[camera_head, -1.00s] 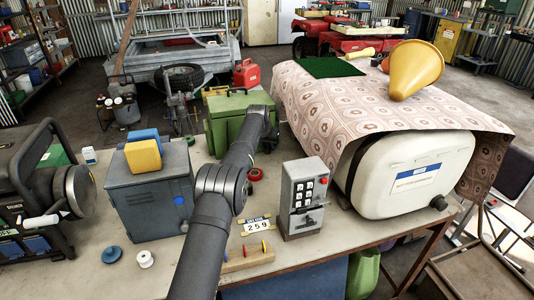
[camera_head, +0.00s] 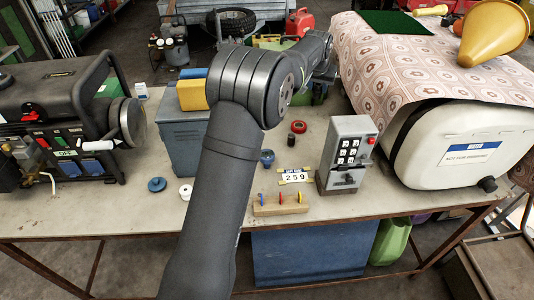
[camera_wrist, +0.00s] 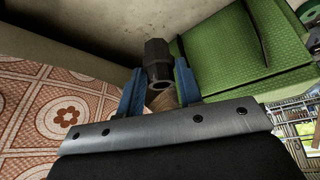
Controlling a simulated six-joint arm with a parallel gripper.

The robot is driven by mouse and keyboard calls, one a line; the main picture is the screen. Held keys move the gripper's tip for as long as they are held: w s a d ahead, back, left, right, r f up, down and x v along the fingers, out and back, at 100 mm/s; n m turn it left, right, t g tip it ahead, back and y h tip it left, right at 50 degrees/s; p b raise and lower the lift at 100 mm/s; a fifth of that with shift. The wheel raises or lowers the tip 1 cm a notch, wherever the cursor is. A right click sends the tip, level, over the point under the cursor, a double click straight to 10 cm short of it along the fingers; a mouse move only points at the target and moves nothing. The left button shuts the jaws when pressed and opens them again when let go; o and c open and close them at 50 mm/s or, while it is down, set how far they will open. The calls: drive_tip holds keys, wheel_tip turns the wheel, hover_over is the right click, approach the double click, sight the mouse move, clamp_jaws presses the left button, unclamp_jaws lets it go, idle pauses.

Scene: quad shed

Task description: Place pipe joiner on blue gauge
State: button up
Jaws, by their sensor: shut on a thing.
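My gripper (camera_wrist: 160,88) shows in the wrist view, its two blue fingers shut on a dark grey pipe joiner (camera_wrist: 157,60). The joiner is a short tube with a thicker far part and an open round end towards me. In the head view my arm's far end hides the gripper and joiner. A wooden block (camera_head: 281,209) with small upright blue, red and yellow pieces stands near the bench's front edge; its blue piece (camera_head: 262,197) is at the left. I cannot tell which blue thing is the gauge.
A grey cabinet (camera_head: 185,145) and a generator (camera_head: 60,120) stand left. The wrist view shows a green box (camera_wrist: 240,45) beside the joiner.

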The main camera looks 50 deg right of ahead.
drive_tip(key=s+a, duration=0.5)
drive_tip(key=a, duration=0.7)
drive_tip(key=s+a, duration=0.4)
drive_tip(key=a, duration=0.8)
drive_tip(key=shift+n, duration=0.5)
drive_tip(key=w+f, duration=0.2)
drive_tip(key=w, duration=0.1)
drive_tip(key=w+f, duration=0.2)
drive_tip(key=w, duration=0.2)
drive_tip(key=w+f, duration=0.2)
drive_tip(key=w, duration=0.2)
drive_tip(key=shift+w+f, duration=0.1)
drive_tip(key=shift+f, duration=0.1)
drive_tip(key=shift+w+f, duration=0.15)
drive_tip(key=shift+f, duration=1.9)
drive_tip(key=shift+f, duration=0.15)
drive_tip(key=o, duration=0.9)
drive_tip(key=shift+o, duration=0.2)
